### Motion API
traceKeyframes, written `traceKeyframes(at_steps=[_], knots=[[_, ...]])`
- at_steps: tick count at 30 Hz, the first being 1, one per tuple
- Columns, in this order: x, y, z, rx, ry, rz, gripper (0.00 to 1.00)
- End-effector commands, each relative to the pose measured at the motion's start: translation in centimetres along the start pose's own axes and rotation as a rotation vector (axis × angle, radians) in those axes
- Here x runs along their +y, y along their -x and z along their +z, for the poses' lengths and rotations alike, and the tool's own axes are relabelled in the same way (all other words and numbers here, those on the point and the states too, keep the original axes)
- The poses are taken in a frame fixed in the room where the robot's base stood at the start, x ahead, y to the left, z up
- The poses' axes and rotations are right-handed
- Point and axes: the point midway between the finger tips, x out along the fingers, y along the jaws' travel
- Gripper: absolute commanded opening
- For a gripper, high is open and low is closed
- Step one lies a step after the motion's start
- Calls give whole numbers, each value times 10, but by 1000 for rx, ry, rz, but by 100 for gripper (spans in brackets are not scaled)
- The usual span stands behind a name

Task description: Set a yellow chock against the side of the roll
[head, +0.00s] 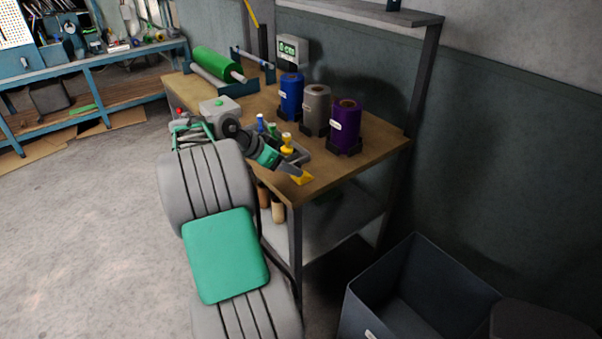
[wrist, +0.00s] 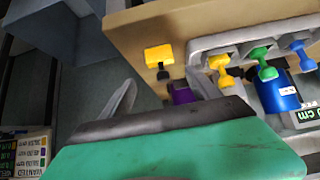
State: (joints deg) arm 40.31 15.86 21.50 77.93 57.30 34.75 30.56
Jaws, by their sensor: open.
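A yellow chock (head: 303,178) lies by the table's front edge, close to my gripper's tip. I cannot tell which roll is meant.
A grey tray (wrist: 203,44) holds yellow, green and blue-handled tools beside the chock. A white box with a green button (head: 219,107) stands at the table's left. A dark open bin (head: 440,270) stands on the floor at right. The tabletop (head: 375,145) is bare along its right front.

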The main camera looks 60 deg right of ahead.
Motion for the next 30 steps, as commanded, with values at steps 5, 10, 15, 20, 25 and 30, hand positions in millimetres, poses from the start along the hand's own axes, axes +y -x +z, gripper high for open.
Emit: traceKeyframes(at_steps=[5, 10, 15, 20, 25, 30], knots=[[0, -22, 1, -1, 3, 0, 71], [-1, -50, 3, -4, 6, 1, 71], [-3, -68, 3, -4, 6, -5, 71], [-3, -67, 4, -4, 7, -5, 69], [-3, -67, 4, -4, 7, -6, 55], [-3, -67, 4, -4, 7, -6, 41]])
